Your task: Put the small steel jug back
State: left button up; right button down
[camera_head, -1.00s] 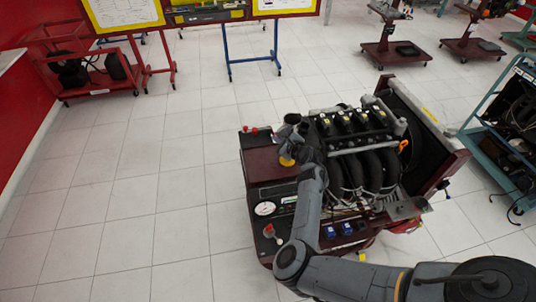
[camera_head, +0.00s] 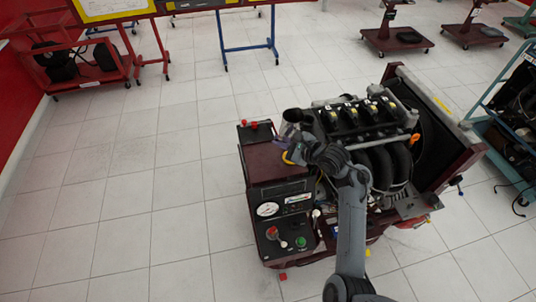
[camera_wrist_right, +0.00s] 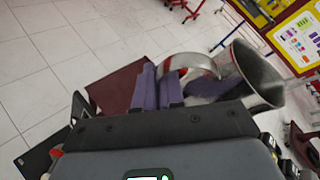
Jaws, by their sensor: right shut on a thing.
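The small steel jug (camera_head: 292,116) is at the back of the engine trainer, between its dark red box top and the engine. In the right wrist view the jug (camera_wrist_right: 255,72) is a shiny metal cup, tilted, with its open mouth toward the upper right and a looped handle. My right gripper (camera_head: 289,138) is shut on the jug at its handle side; its purple-grey fingers (camera_wrist_right: 168,90) show beside the handle loop. Whether the jug touches the surface below, I cannot tell. My left gripper is not in view.
The dark red box top (camera_head: 262,160) beside the jug has free room, with red knobs at its back edge. The engine (camera_head: 365,130) stands close on the right. A red cart (camera_head: 75,60) and display boards stand at the back. The tiled floor on the left is clear.

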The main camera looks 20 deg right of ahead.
jog(key=w+a+f+b, duration=0.1)
jog(key=w+a+f, duration=0.1)
jog(key=a, duration=0.1)
jog(key=w+a+f+b, duration=0.1)
jog(key=w+a+f, duration=0.1)
jog(key=f, duration=0.1)
jog(key=w+a+f+b, duration=0.1)
jog(key=w+a+f, duration=0.2)
jog(key=shift+w+a+b, duration=0.1)
jog(key=shift+a+b, duration=0.2)
jog(key=shift+b, duration=0.1)
jog(key=shift+f+b, duration=0.5)
jog(key=shift+f, duration=1.55)
jog(key=shift+f, duration=0.1)
jog(key=c, duration=1.2)
grip_release()
jog(key=shift+f, duration=0.1)
jog(key=shift+c, duration=0.2)
